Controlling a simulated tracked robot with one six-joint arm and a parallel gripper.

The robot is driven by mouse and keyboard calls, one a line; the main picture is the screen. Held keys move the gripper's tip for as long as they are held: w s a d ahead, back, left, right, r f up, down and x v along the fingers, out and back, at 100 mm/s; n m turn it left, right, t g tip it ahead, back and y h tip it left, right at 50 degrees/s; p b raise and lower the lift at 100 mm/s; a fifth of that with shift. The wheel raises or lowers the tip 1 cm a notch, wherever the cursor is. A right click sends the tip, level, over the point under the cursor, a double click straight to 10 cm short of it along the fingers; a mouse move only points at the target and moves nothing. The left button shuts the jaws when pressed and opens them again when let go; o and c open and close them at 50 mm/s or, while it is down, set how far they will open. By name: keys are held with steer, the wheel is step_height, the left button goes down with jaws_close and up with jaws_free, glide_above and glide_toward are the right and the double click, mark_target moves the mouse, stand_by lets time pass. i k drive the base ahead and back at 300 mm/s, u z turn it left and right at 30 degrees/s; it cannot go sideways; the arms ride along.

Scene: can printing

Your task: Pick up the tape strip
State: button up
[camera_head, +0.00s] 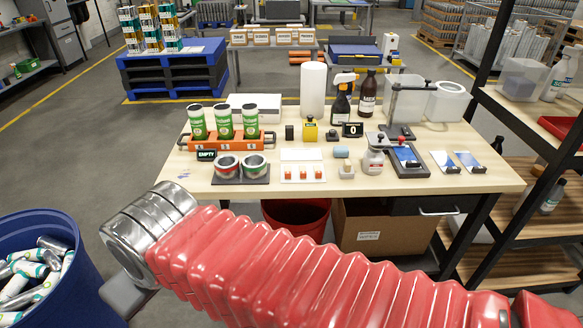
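A white card (288,180) lies near the front of the wooden table, with three small orange-red pieces (303,174) in a row on it. These may be the tape strips, but they are too small to be sure. A plain white piece (302,154) lies just behind the card. My red bellows-covered arm crosses the front of the view, ending at the left in a metal joint and a grey part. The fingers of my gripper do not show. The arm is nearer the camera than the table.
An orange rack (232,143) with three green-white cans stands at the table's left, behind two can rings on a dark plate (240,181). Bottles and a phone-like blue pad (406,155) stand right. A blue bin (75,285) of cans is lower left.

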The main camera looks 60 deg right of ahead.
mark_target(318, 174)
steer(key=z, duration=0.1)
steer(key=i, duration=1.05)
steer(key=z, duration=0.45)
